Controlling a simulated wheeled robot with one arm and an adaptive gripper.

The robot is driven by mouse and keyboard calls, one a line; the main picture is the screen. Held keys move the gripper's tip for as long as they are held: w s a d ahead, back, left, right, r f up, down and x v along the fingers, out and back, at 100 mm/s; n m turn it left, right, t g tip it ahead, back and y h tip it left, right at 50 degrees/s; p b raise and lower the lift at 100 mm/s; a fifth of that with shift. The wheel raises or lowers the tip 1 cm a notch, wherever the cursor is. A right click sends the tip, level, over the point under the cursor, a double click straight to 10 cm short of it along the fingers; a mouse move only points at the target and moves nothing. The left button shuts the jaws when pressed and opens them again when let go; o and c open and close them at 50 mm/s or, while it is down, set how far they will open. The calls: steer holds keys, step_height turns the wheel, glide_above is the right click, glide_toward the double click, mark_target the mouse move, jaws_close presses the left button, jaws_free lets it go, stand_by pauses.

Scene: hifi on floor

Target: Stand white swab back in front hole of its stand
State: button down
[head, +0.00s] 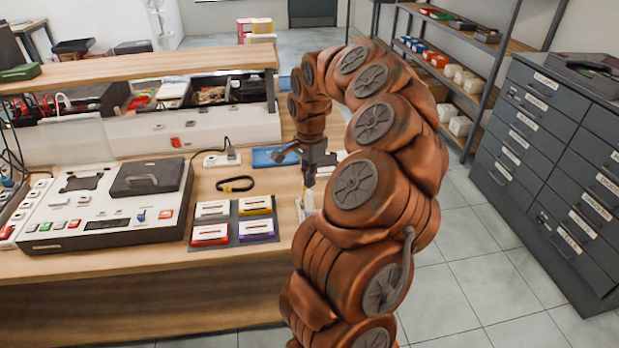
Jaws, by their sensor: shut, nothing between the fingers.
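My gripper (310,180) is small and dark in the head view. It points down over the right end of the wooden bench, with its fingers shut and nothing seen between them. Just below the fingertips is a narrow pale object (302,208), partly hidden by my arm. It may be the stand, but its holes are too small to make out. I cannot pick out the white swab; it may be hidden behind my arm or too small to see.
The wooden bench (255,282) also carries a flat device (100,215), a dark mat with several coloured cases (272,205), a black strap (236,184) and a blue item (270,157). A raised shelf (140,66) runs along the back. Grey drawers (548,160) stand at right.

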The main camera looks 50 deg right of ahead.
steer(key=shift+f+b, duration=1.1)
steer(key=shift+b, duration=0.05)
stand_by(1.1)
steer(key=shift+r, duration=3.05)
